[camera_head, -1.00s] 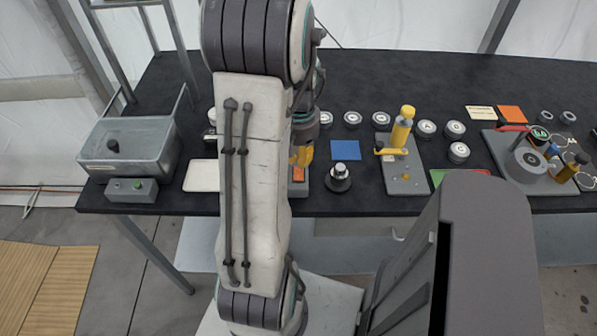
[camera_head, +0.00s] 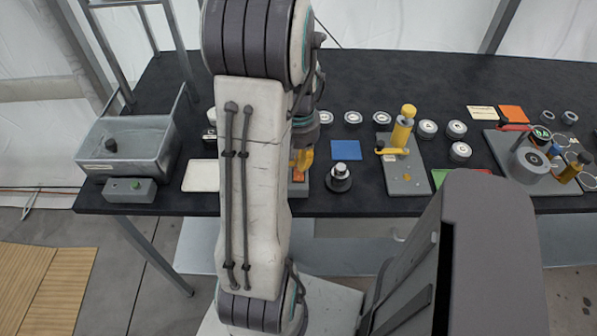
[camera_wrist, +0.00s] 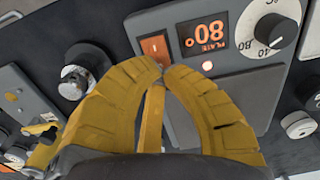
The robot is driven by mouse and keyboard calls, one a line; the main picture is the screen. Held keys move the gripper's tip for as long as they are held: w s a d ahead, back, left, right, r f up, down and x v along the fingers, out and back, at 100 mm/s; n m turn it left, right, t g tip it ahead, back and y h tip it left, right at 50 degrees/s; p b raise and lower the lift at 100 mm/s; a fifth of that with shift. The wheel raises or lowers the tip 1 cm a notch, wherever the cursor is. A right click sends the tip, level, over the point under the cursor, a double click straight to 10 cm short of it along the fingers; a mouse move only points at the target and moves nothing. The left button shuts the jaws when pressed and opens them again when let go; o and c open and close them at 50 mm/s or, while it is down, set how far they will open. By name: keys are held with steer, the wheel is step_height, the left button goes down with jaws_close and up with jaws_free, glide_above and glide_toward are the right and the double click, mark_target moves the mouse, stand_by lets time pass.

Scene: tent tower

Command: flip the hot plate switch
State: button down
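In the head view my gripper (camera_head: 303,159) shows beside my arm, which hides most of the hot plate (camera_head: 299,189).
A round black-and-silver knobbed piece (camera_head: 339,178) stands right of the hot plate. A white pad (camera_head: 200,175) and grey basin (camera_head: 125,147) lie left. The back of the black table (camera_head: 420,80) is clear.

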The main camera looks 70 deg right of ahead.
steer(key=shift+f+b, duration=0.85)
steer(key=shift+f, duration=0.15)
stand_by(0.4)
steer(key=shift+r, duration=0.2)
steer(key=shift+r+p, duration=2.85)
steer(key=shift+r, duration=0.55)
